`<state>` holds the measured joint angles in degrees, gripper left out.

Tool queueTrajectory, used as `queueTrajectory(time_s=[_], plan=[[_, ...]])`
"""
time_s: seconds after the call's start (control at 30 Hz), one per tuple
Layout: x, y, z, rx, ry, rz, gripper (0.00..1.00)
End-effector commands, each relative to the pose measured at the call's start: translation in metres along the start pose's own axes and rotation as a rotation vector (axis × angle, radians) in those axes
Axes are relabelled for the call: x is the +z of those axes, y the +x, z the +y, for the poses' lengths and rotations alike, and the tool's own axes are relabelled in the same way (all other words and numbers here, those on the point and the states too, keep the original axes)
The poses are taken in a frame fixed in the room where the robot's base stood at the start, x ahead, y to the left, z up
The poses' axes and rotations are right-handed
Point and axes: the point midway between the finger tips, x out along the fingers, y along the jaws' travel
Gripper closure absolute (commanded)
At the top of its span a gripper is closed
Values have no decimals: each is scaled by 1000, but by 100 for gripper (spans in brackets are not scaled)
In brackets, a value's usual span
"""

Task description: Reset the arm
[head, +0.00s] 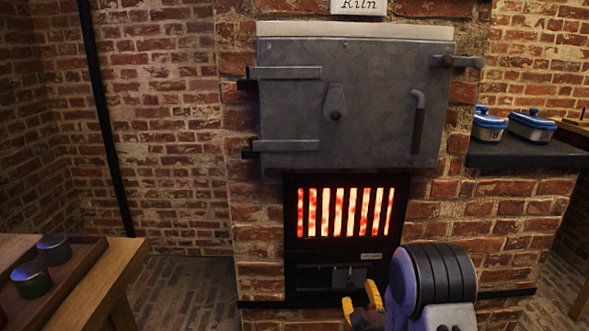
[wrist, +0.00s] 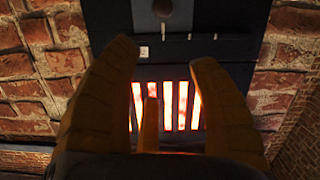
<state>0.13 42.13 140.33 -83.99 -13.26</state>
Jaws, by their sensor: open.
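My gripper (head: 362,301) shows at the bottom right of the head view, in front of the kiln's lower part, with yellow fingers. In the wrist view my gripper (wrist: 165,75) is open, its fingers spread wide with nothing between them. Behind the fingers is the kiln's glowing grate (wrist: 182,105). The same grate (head: 345,212) glows orange behind dark bars in the middle of the head view. My arm hides part of the brick at the kiln's lower right.
The grey kiln door (head: 380,110) is shut above the grate. Lidded blue-and-white dishes (head: 531,126) stand on a dark shelf (head: 515,156) at the right. At the left, a wooden table (head: 120,262) bears a tray (head: 84,270) with two jars (head: 32,283). Floor (head: 180,290) shows between table and kiln.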

Motion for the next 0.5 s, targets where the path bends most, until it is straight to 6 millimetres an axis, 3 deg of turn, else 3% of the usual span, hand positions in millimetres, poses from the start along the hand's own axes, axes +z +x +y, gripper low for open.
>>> queueTrajectory(time_s=[0.03, 0.27, 0.5], plan=[[-37, -6, 9, -6, 7, -25, 45], [-112, -33, 26, -44, 46, -207, 45], [-186, -82, 44, -76, 84, -398, 45]])
